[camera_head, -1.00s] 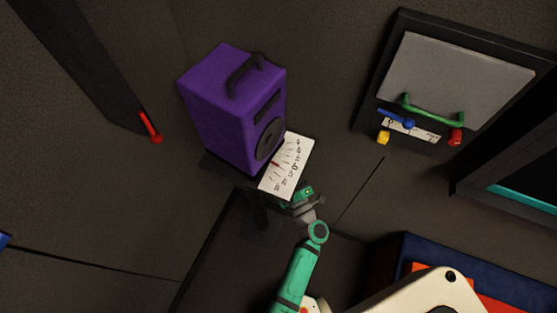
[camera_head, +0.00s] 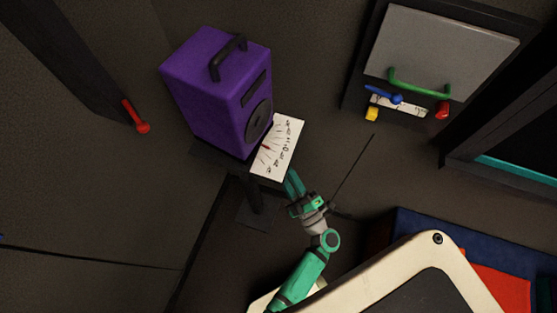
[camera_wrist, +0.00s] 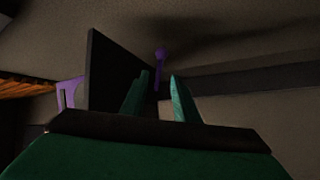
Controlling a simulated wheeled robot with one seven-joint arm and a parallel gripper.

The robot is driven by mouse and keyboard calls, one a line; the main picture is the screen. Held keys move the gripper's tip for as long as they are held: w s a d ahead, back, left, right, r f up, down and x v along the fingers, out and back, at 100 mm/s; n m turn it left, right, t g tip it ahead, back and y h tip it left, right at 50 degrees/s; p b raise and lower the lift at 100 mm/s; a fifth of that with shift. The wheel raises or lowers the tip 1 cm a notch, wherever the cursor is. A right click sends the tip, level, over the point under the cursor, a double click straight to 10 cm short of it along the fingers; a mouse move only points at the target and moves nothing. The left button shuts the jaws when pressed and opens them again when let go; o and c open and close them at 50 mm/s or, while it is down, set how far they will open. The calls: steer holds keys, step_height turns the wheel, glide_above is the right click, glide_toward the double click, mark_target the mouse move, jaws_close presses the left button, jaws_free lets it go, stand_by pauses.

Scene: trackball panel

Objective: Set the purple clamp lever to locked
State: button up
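In the wrist view a slim purple lever (camera_wrist: 160,57) with a rounded knob shows beyond my fingertips, near the middle and close to a dark upright panel (camera_wrist: 108,75). My gripper (camera_wrist: 160,82) has its two green fingers apart, with an empty gap between them. The lever lies past this gap and apart from the fingers. In the head view my gripper (camera_head: 293,182) is just below the white scale card (camera_head: 278,147). I cannot make out the purple lever in the head view. Its locked mark cannot be read.
A purple box (camera_head: 205,95) with a black handle and round dial stands by the card. Upper right is a grey panel (camera_head: 440,50) with green handle, blue lever and red and yellow knobs. A red lever (camera_head: 136,116) is at left. Another purple piece (camera_wrist: 68,92) shows in the wrist view.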

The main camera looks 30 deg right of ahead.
steer(key=shift+s+f, duration=0.1)
steer(key=shift+s, duration=0.2)
